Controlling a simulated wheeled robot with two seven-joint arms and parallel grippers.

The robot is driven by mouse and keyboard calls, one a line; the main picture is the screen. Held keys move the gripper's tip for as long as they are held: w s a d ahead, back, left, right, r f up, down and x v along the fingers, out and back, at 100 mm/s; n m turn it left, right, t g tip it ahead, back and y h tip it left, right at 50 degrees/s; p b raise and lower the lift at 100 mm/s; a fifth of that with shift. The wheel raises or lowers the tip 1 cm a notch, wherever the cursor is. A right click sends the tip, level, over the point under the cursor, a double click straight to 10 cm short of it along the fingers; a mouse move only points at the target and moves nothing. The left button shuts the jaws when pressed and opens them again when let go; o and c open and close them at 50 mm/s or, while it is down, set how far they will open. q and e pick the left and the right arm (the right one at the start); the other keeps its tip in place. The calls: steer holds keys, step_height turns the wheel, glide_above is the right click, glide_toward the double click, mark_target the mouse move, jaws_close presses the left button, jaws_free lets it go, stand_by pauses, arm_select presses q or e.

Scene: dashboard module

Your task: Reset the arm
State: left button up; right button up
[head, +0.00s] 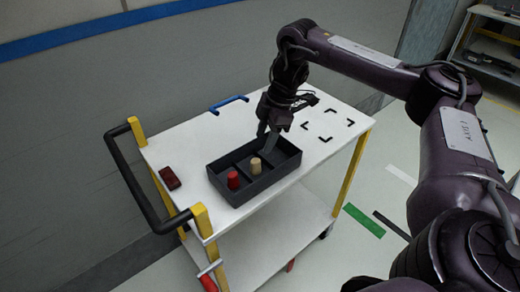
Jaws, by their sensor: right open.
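My right arm comes in from the right. Its gripper (268,133) is open and points down over the far side of a dark divided tray (228,197). I see nothing between its fingers, and I cannot tell if they touch the tray. In the tray, a red peg (233,180) stands in the left compartment and a tan peg (255,166) stands in the middle one. The right compartment looks empty, though the gripper hides part of the tray's far wall. My left gripper is not in view.
The tray is on a white cart (185,150) with yellow posts and a black handle (150,195). A dark red block (169,178) lies left of the tray. A blue handle (229,103) is at the back edge. Black corner marks (328,124) frame free room at the right.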

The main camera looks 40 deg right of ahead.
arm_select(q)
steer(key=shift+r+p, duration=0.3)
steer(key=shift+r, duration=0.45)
arm_select(e)
steer(key=shift+v, duration=1.15)
